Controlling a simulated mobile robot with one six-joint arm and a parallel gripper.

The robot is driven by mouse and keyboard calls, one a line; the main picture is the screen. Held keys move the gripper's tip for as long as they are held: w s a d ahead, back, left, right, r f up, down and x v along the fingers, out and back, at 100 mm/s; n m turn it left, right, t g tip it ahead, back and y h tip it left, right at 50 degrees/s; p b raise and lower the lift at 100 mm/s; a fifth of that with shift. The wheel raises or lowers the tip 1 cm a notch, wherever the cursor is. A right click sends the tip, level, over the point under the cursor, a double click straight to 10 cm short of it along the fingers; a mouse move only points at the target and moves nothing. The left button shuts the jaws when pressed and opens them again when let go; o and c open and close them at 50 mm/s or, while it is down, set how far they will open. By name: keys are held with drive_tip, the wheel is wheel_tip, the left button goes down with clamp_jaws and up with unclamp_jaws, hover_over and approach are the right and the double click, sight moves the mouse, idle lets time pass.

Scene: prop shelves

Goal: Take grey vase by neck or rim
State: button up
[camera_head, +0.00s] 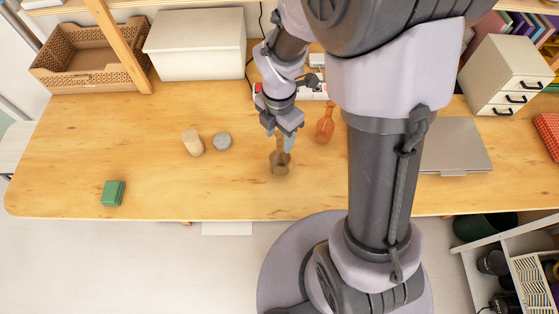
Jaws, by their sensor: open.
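The grey vase (280,162) stands upright on the wooden table, left of my arm's thick dark link. It looks grey-brown, with a narrow neck above a wider body. My gripper (283,144) points down right over it, with its fingers at about the height of the neck. The fingers are open, and part of the vase's top is hidden by them. I cannot tell whether the fingers touch the neck.
An orange vase (325,127) stands close to the right of my gripper. A grey round object (222,141) and a beige cylinder (192,142) are to the left. A green block (113,193) lies near the front left edge. A laptop (455,146) lies right.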

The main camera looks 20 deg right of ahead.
sight(280, 156)
wheel_tip(280, 156, down, 4)
drive_tip(key=shift+d+r+b, duration=0.15)
drive_tip(key=shift+b, duration=0.45)
drive_tip(key=shift+r, duration=0.15)
clamp_jaws()
idle(0.6)
